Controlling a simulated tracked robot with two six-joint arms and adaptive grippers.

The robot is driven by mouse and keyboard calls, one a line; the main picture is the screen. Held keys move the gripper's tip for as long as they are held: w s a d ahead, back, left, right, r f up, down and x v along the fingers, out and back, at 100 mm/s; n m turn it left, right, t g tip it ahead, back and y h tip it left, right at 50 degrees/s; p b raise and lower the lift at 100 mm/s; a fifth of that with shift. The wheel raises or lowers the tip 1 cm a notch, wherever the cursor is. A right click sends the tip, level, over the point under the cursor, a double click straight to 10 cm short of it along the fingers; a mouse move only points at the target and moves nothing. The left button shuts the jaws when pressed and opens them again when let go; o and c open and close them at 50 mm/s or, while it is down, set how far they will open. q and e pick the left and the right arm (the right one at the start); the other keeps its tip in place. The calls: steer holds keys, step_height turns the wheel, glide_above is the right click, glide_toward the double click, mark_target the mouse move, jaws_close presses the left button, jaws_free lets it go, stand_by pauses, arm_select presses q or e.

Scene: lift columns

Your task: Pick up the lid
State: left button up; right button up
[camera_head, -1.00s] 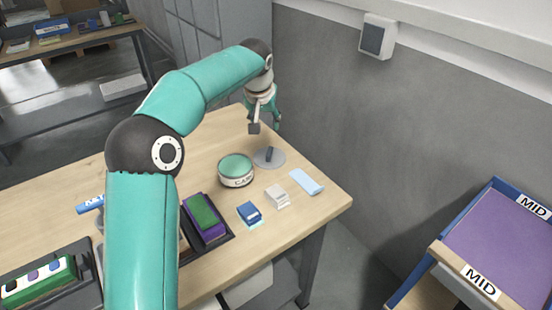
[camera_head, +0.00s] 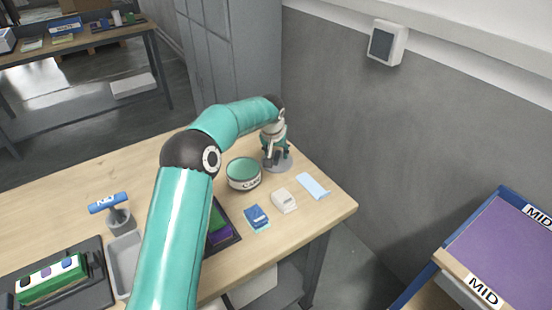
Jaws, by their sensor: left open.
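The lid (camera_head: 283,166) is a flat grey disc with a dark upright handle, lying on the wooden table (camera_head: 275,240) near its back edge. My left gripper (camera_head: 273,157) reaches down over it from above. Its fingers are open and sit around or just above the handle. The handle is mostly hidden by the fingers, and I cannot tell whether they touch it. My right gripper is not in view.
In front of the tin lie a blue box (camera_head: 257,216), a small white box (camera_head: 285,200) and a light blue flat piece (camera_head: 313,185). A grey wall (camera_head: 400,140) rises behind. A purple-lined blue bin (camera_head: 505,245) stands at the right.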

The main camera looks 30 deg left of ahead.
arm_select(q)
steer(key=shift+x, duration=1.15)
jaws_close()
steer(key=shift+r, duration=0.15)
